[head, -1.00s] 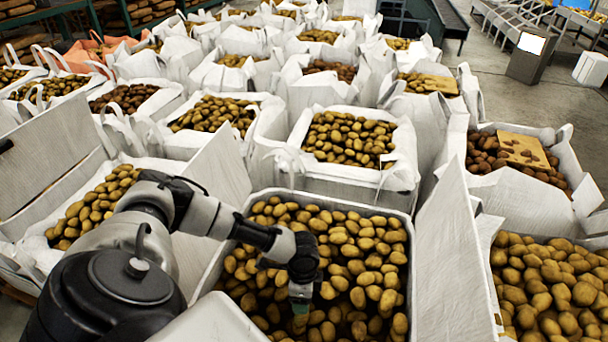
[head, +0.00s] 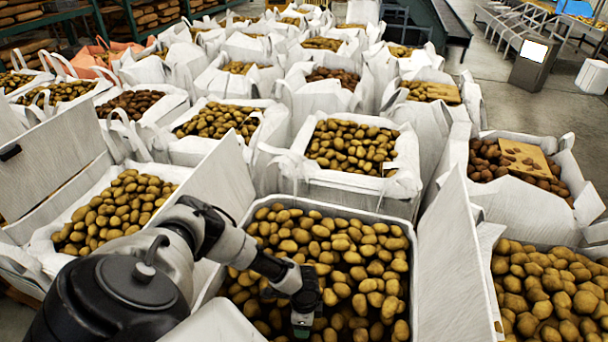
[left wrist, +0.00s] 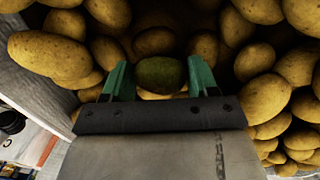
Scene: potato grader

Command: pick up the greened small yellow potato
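A small dark green potato (left wrist: 160,74) lies between the two green fingertips of my left gripper (left wrist: 160,80) in the left wrist view. The fingers stand close on both sides of it. I cannot tell whether they press on it or stand just apart. In the head view my left gripper (head: 302,325) is low over the front part of a box (head: 413,245) full of yellow potatoes, near the bottom edge. The green potato cannot be made out there. My right gripper is not in view.
Larger yellow potatoes (left wrist: 48,54) crowd around the fingers in the left wrist view. White flaps (head: 452,265) rise beside the box. Filled white bags (head: 350,190) stand close behind, and another potato-filled bag (head: 490,215) is at the right.

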